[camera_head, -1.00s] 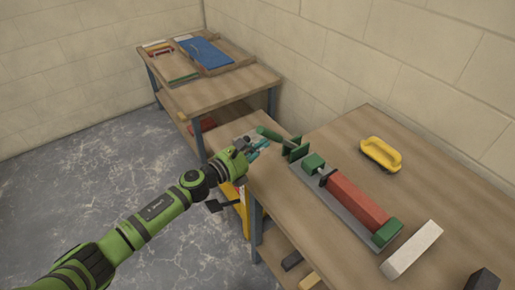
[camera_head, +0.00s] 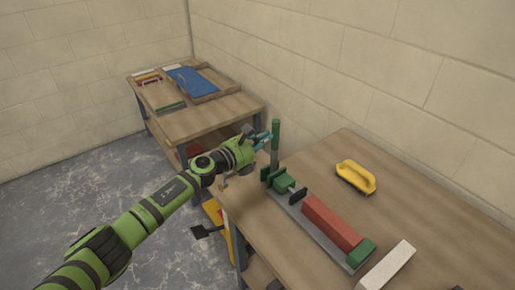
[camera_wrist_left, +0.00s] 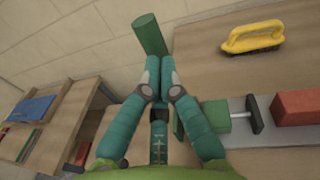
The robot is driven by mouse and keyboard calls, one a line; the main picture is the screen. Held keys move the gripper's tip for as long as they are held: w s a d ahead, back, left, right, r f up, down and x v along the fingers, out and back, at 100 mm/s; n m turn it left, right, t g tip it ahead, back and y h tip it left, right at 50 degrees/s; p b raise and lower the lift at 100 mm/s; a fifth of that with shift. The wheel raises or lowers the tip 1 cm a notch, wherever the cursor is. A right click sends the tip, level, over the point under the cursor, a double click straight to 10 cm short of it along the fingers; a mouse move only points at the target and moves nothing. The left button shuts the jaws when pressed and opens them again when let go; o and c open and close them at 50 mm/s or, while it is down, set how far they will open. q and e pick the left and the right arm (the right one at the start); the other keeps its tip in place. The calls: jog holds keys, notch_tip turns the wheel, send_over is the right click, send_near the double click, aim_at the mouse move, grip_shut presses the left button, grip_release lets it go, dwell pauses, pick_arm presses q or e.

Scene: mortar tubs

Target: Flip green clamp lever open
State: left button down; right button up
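The green clamp lever (camera_head: 275,143) stands roughly upright at the left end of the clamp in the head view. In the wrist view the lever (camera_wrist_left: 150,34) shows as a green cylinder just beyond my fingertips. My left gripper (camera_head: 265,138) is beside the lever, on its left. In the wrist view my left gripper (camera_wrist_left: 160,70) has its teal fingertips together with nothing visible between them. I cannot tell whether they touch the lever. The clamp's green block (camera_head: 284,183) and grey base (camera_head: 316,232) lie along the bench, with a red brick (camera_head: 331,222) in it. My right gripper is not in view.
A yellow-handled brush (camera_head: 356,177) lies on the bench (camera_head: 330,165) behind the clamp. A white block (camera_head: 388,266) lies near the front right. A second table (camera_head: 212,118) with a blue board (camera_head: 192,84) stands at the back left, near the wall.

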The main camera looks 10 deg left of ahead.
pick_arm(q)
jog(key=shift+w+d+r, duration=0.2)
jog(key=shift+w+d, duration=0.35)
jog(key=shift+d, duration=0.1)
jog(key=shift+r, duration=0.1)
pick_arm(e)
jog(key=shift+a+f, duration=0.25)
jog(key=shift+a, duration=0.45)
pick_arm(q)
jog(key=shift+r, duration=0.1)
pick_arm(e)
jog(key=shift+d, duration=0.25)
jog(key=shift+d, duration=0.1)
